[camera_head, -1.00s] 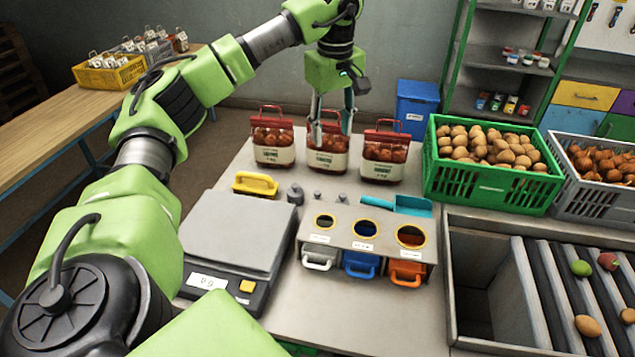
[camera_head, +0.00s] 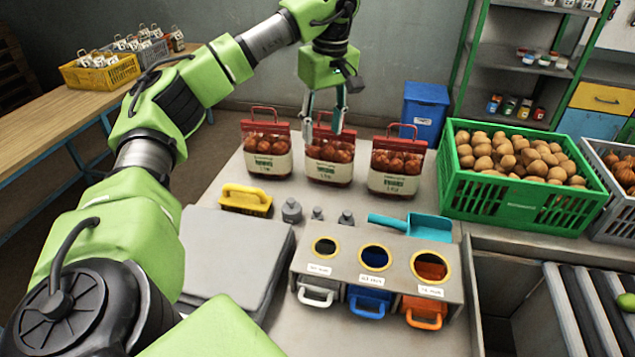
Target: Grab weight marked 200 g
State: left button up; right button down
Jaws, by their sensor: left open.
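Several small grey weights stand on the table behind the sorting box: a larger one (camera_head: 292,211) at the left, a small one (camera_head: 317,214) in the middle and another (camera_head: 346,218) at the right. Their markings are too small to read, so I cannot tell which is 200 g. My left gripper (camera_head: 323,128) points down, open and empty, in front of or over the middle red-topped sack (camera_head: 329,168) in the picture. Its fingers are apart and clear of the weights. My right gripper is not in view.
A yellow-handled tool (camera_head: 246,199), a grey scale (camera_head: 232,250) and a blue scoop (camera_head: 412,226) lie near the weights. The three-hole box (camera_head: 343,260) stands in front. Red-topped sacks stand behind, a green potato crate (camera_head: 490,198) at right.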

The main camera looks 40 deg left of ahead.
pick_arm(q)
jog(key=b, duration=1.3)
send_over(318, 209)
jog(key=d, duration=0.2)
notch_tip(318, 209, down, 14)
jog(key=f, duration=0.6)
jog(key=a+f, duration=0.1)
jog(key=f, duration=0.2)
jog(key=shift+s+a, duration=0.1)
jog(key=shift+s, duration=0.05)
jog(key=shift+f, duration=0.45)
jog(key=f, duration=0.2)
jog(key=a+f+p, duration=0.1)
jog(key=f, duration=0.1)
jog(key=shift+f, duration=0.3)
grip_shut()
